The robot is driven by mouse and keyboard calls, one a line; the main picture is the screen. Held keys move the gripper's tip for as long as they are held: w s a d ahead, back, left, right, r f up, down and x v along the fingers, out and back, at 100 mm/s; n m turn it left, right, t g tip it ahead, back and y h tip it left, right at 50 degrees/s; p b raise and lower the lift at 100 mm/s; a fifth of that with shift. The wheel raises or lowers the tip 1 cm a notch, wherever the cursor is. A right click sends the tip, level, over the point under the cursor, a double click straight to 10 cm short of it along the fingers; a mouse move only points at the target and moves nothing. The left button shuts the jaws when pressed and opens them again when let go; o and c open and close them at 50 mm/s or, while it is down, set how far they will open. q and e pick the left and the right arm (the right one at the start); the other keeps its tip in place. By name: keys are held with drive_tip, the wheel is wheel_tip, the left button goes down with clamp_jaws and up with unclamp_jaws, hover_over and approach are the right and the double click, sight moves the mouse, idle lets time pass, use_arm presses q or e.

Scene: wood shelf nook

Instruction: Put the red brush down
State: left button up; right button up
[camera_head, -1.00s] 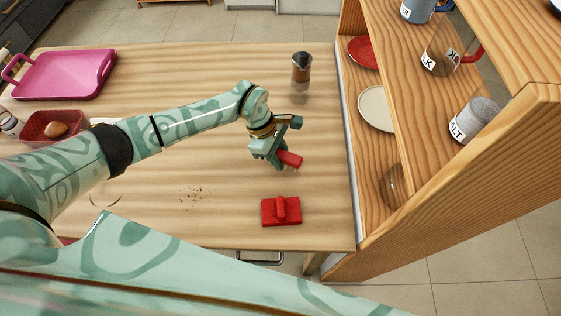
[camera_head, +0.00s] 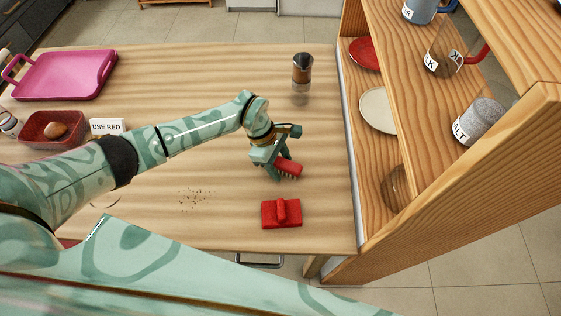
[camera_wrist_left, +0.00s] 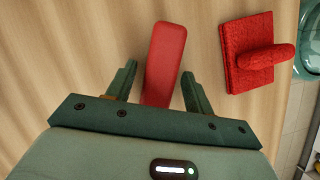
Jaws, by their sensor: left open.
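The red brush (camera_head: 289,168) has a red back and pale bristles. It lies at my left gripper (camera_head: 277,167), on or just above the wooden table. In the left wrist view the brush (camera_wrist_left: 164,62) sits between the two fingers of the left gripper (camera_wrist_left: 155,88), with a gap on each side. The left gripper is open. A red dustpan-like block with a handle (camera_head: 281,213) lies on the table nearer to me; it also shows in the left wrist view (camera_wrist_left: 240,62). My right gripper is not in view.
Brown crumbs (camera_head: 194,199) lie left of the red block. A pepper mill-like jar (camera_head: 301,75) stands behind the gripper. A pink tray (camera_head: 65,76), a red basket (camera_head: 30,137) and a "USE RED" card (camera_head: 107,127) are at left. A wooden shelf (camera_head: 345,140) rises at right.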

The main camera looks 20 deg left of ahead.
use_arm(q)
drive_tip(key=p+v, duration=0.2)
drive_tip(key=v, duration=0.9)
drive_tip(key=shift+a+r, duration=0.1)
drive_tip(key=shift+r, duration=0.3)
